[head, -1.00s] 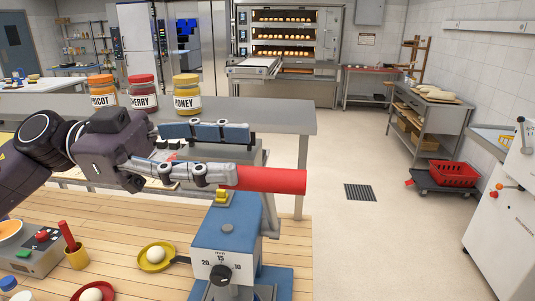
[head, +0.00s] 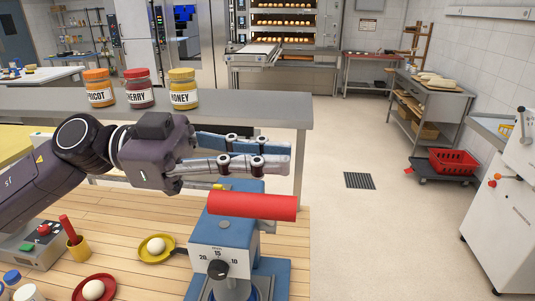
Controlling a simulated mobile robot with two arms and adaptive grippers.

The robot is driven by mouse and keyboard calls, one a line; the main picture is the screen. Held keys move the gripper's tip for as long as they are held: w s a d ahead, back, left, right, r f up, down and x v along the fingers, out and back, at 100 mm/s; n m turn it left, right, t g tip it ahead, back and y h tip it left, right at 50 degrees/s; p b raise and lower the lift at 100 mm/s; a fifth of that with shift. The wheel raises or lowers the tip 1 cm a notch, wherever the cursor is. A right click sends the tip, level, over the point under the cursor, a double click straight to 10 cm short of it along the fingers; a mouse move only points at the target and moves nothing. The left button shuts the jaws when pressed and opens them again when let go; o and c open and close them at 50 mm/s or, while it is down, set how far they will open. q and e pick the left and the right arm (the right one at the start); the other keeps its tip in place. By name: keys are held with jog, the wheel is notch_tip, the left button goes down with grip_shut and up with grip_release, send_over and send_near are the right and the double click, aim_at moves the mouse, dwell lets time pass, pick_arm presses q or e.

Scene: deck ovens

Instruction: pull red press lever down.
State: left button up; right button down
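My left gripper (head: 288,157) is above and behind the lever in the head view. Its two long fingers point right, roughly along the lever, with a gap between them, so it is open and empty. The fingers look apart from the lever, though the depth is hard to judge. My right gripper is not in view.
Jars labelled apricot, cherry (head: 139,90) and honey stand on a grey shelf (head: 295,110) behind the arm. A yellow dish (head: 142,253) and a red dish (head: 108,280), each with a dough ball, sit left of the press. Open floor lies to the right.

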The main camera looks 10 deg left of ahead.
pick_arm(q)
jog(key=shift+w+d, duration=0.15)
jog(key=shift+w, duration=0.05)
grip_shut()
jog(key=shift+c, duration=0.3)
grip_release()
jog(key=shift+s, duration=0.15)
jog(key=o, duration=1)
jog(key=a, duration=1.2)
